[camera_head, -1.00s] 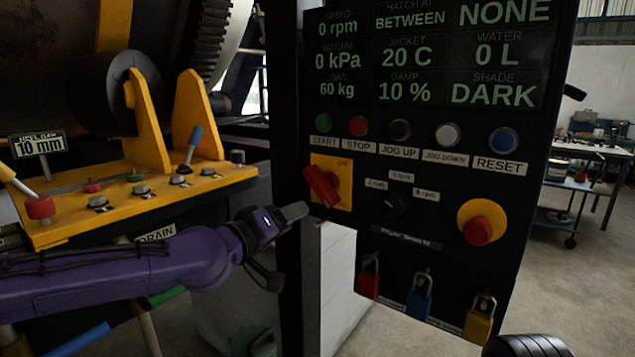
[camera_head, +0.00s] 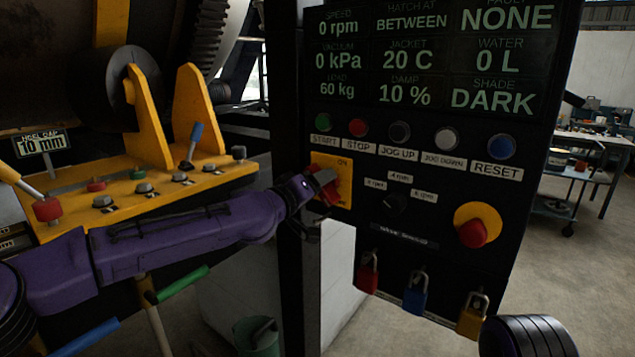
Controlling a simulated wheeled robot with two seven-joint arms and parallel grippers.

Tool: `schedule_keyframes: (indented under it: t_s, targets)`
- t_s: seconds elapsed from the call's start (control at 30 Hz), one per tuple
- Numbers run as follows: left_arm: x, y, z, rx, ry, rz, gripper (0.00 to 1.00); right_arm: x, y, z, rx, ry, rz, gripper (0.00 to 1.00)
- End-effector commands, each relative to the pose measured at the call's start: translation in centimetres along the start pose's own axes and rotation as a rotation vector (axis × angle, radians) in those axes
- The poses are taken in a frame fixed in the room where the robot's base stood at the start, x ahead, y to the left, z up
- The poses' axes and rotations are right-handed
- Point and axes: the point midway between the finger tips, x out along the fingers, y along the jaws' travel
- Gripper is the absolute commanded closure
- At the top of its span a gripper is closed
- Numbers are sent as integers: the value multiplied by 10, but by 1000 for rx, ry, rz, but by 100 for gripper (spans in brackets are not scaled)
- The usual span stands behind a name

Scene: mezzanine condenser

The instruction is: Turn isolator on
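The isolator is a red rotary handle (camera_head: 330,196) on a yellow plate (camera_head: 345,159) marked ON at its top. It sits on the left side of the black control panel, below the START and STOP buttons. My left gripper (camera_head: 326,180) is at the handle, its grey fingers over the front of it. The fingers hide much of the handle, so its exact angle and whether they are shut on it cannot be told. My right gripper is out of view.
A red emergency button (camera_head: 473,232) on a yellow ring sits at the panel's right. Red, blue (camera_head: 415,296) and yellow padlocks hang below. A small selector knob (camera_head: 395,202) is right of the isolator. Yellow machine brackets (camera_head: 187,120) stand behind my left arm.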

Motion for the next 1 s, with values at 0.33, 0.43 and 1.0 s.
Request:
schedule_keyframes:
  t_s: [0.33,0.43,1.0]
  targets:
    - [-1,0,0,-3,0,-1,100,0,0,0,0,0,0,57]
    - [-1,-1,0,-17,1,-1,100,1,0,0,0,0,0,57]
    - [0,-5,2,-412,1,-1,100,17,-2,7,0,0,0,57]
